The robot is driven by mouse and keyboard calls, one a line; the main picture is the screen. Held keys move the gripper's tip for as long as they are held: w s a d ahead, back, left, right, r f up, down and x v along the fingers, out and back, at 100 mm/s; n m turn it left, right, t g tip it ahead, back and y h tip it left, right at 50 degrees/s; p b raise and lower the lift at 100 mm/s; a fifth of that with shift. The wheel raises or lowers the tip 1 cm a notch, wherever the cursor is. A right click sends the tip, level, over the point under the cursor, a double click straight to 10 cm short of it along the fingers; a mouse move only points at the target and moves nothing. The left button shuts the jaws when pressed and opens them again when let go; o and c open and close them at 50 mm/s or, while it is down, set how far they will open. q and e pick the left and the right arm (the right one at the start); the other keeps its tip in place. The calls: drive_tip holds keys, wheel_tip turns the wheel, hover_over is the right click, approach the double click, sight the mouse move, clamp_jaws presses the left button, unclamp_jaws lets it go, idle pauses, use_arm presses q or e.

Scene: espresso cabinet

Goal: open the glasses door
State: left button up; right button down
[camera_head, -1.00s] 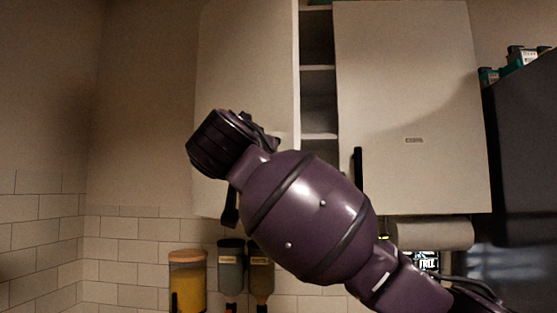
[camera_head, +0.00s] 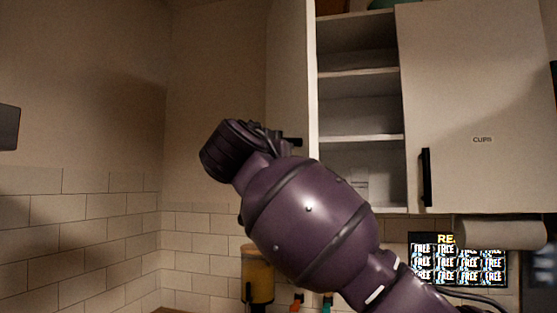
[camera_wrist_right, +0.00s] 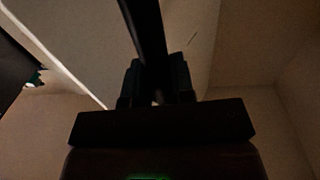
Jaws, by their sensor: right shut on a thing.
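The white left cabinet door (camera_head: 290,70), which I take as the glasses door, stands swung outward in the head view, with shelves showing beside it. Any label on it is hidden. My right arm reaches up to it, and my right gripper (camera_head: 285,140) is at the door, partly hidden by the wrist. In the right wrist view, the right gripper (camera_wrist_right: 157,82) is shut on the dark bar handle (camera_wrist_right: 146,32) of the door (camera_wrist_right: 90,40). My left gripper is not in view.
The right door (camera_head: 470,90), marked CUPS, is shut, with a black handle (camera_head: 426,177). The visible shelves (camera_head: 360,138) look mostly empty. Below are a paper roll (camera_head: 500,233), a bright screen (camera_head: 458,260) and a yellow container (camera_head: 258,272). A tiled wall (camera_head: 80,225) is left.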

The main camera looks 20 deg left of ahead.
drive_tip(key=shift+a+r, duration=0.2)
drive_tip(key=shift+a, duration=0.05)
idle(0.3)
drive_tip(key=c, duration=1.4)
unclamp_jaws()
drive_tip(key=o, duration=0.4)
drive_tip(key=shift+w+a+f, duration=0.15)
drive_tip(key=shift+w+f, duration=0.05)
drive_tip(key=shift+s, duration=0.1)
